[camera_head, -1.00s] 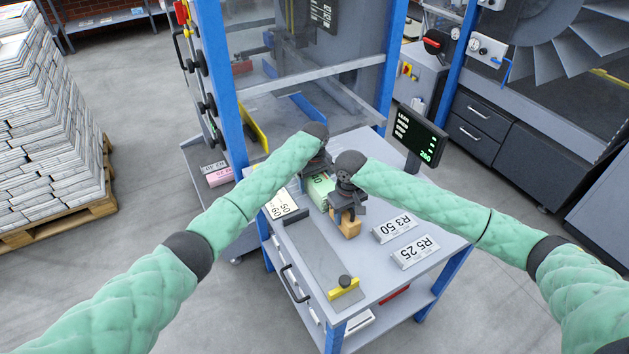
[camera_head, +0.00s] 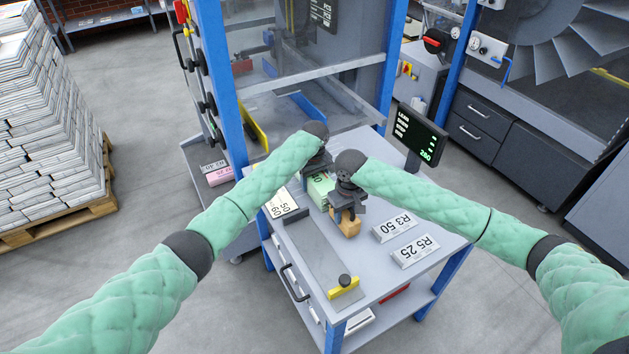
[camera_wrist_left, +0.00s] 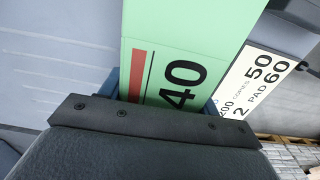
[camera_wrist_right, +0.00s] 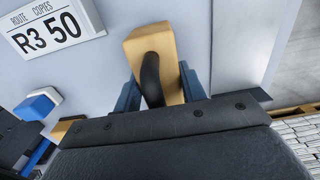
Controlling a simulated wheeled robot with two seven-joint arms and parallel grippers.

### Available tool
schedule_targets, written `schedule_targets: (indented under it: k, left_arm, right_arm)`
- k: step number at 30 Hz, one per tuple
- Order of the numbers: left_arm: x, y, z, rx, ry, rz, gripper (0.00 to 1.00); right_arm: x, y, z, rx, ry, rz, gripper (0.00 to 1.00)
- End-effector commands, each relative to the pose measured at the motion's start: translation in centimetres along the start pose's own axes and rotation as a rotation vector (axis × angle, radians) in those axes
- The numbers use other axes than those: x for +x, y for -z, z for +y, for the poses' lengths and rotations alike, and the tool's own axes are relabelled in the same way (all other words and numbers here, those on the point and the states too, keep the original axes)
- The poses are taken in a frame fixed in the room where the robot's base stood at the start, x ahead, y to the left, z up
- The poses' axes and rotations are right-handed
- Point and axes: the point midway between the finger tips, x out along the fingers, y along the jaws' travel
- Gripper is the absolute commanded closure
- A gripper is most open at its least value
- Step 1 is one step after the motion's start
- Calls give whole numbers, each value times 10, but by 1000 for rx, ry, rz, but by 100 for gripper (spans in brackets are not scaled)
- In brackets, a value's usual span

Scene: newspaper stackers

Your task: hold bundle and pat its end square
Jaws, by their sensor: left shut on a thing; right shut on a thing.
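The bundle (camera_head: 319,187) has a green top sheet and lies on the grey table (camera_head: 388,283). In the left wrist view the bundle's green sheet (camera_wrist_left: 180,45) shows a red bar and the number 40. My left gripper (camera_head: 318,166) is shut on the bundle; the arm hides part of it. My right gripper (camera_head: 346,212) is shut on a tan wooden block with a dark handle (camera_head: 347,228). The right wrist view shows the block (camera_wrist_right: 150,45) between the blue fingertips. The block is near the bundle's front end; whether they touch is hidden.
Plates reading R3 50 (camera_head: 393,227) and R5 25 (camera_head: 415,251) lie right of the block. A white card (camera_head: 280,204) lies left of the bundle. A yellow stop with a black knob (camera_head: 344,289) is at the table's front. A screen (camera_head: 420,133) stands at the right.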

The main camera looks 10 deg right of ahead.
Motion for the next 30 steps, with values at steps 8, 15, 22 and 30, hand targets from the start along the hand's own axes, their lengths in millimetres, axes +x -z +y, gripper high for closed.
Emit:
schedule_targets:
  k: [8, 15, 22, 30]
  left_arm:
    - [-1, 0, 0, 0, 0, 0, 96]
    - [-1, 0, 0, 0, -1, 0, 96]
    - [-1, 0, 0, 0, -1, 0, 96]
    - [-1, 0, 0, 0, -1, 0, 96]
  right_arm:
    - [-1, 2, 0, 0, 0, 1, 94]
    - [-1, 6, 0, 0, 0, 1, 94]
    - [0, 9, 0, 0, 0, 1, 94]
    - [0, 14, 0, 0, 0, 0, 94]
